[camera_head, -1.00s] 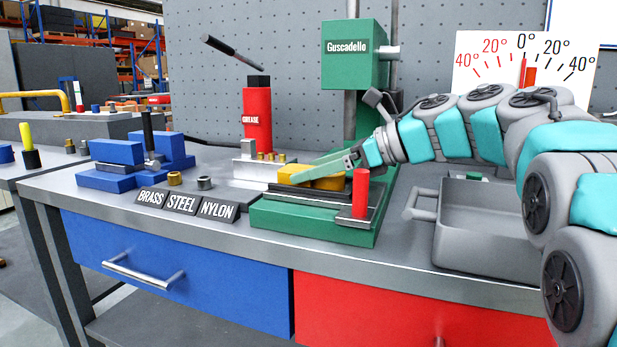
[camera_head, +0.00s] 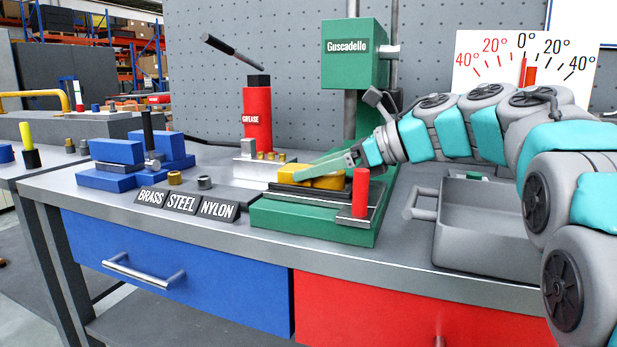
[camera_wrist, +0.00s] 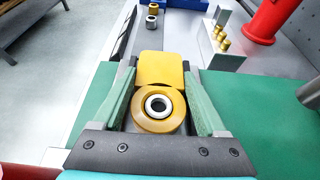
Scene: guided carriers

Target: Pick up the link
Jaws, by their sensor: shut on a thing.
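The link is a yellow piece with a rounded eye end that holds a pale ring with a dark bore; the wrist view shows it from above (camera_wrist: 160,70). In the head view the yellow link (camera_head: 312,177) lies low over the black-topped green press base (camera_head: 310,222). My gripper (camera_head: 318,166) reaches in from the right, with its green fingers on either side of the link. In the wrist view my gripper (camera_wrist: 160,100) is shut on the link around its eye end. The link's underside is hidden, so I cannot tell whether it touches the base.
A red post (camera_head: 360,193) stands on the base's front right. A grey tray (camera_head: 480,240) is at right. A red grease container (camera_head: 257,118) and a block with brass pins stand behind. BRASS, STEEL and NYLON labels (camera_head: 185,202) and blue blocks (camera_head: 118,165) are left.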

